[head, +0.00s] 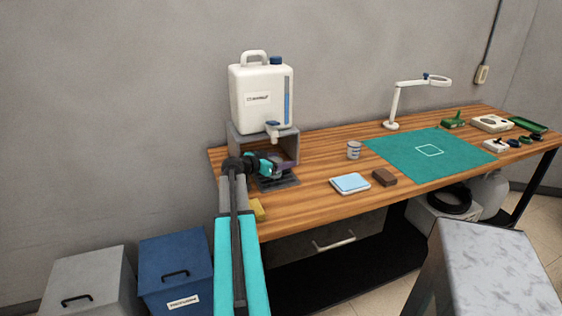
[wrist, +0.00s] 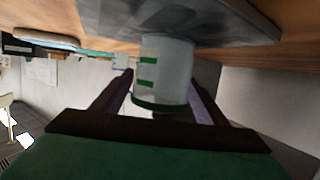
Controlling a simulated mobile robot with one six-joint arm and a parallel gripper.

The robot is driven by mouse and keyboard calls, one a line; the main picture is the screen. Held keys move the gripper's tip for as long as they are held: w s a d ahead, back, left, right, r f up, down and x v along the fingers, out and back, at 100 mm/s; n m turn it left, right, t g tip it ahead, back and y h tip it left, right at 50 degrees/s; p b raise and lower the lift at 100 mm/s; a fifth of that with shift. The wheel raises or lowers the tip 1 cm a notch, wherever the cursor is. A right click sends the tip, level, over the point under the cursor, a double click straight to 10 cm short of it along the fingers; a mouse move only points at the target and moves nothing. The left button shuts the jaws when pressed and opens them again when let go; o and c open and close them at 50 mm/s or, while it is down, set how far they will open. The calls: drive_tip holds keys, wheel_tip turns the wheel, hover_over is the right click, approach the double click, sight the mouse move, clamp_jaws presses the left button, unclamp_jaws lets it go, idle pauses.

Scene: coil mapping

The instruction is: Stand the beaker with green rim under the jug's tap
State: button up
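The white jug (head: 262,97) stands on a grey stand (head: 284,147) at the back left of the bench. Its tap (head: 272,131) points down at the front, above a dark grey tray (head: 278,184). My gripper (head: 283,166) is low in front of the stand, beneath the tap. In the wrist view, which looks upside down, the beaker with green rim (wrist: 163,70) is between my fingers, which appear closed against its sides. It is whitish with green marks and upright. Its base is close to the grey tray (wrist: 195,15); I cannot tell whether they touch. In the head view the arm and gripper mostly hide the beaker.
A grey-white cup (head: 354,150), a blue-topped pad (head: 350,183) and a brown block (head: 384,177) are right of the tray. A yellow item (head: 257,209) lies near the bench's front edge. A green mat (head: 425,150) and a lamp (head: 395,105) are further right.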

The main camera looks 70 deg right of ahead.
drive_tip(key=shift+r, duration=0.2)
drive_tip(key=shift+w+a, duration=0.15)
drive_tip(key=shift+a, duration=0.2)
drive_tip(key=b+v, duration=0.2)
drive_tip(key=v, duration=0.9)
drive_tip(key=shift+a+r, duration=0.1)
drive_tip(key=shift+a, duration=0.05)
drive_tip(key=shift+r, duration=0.1)
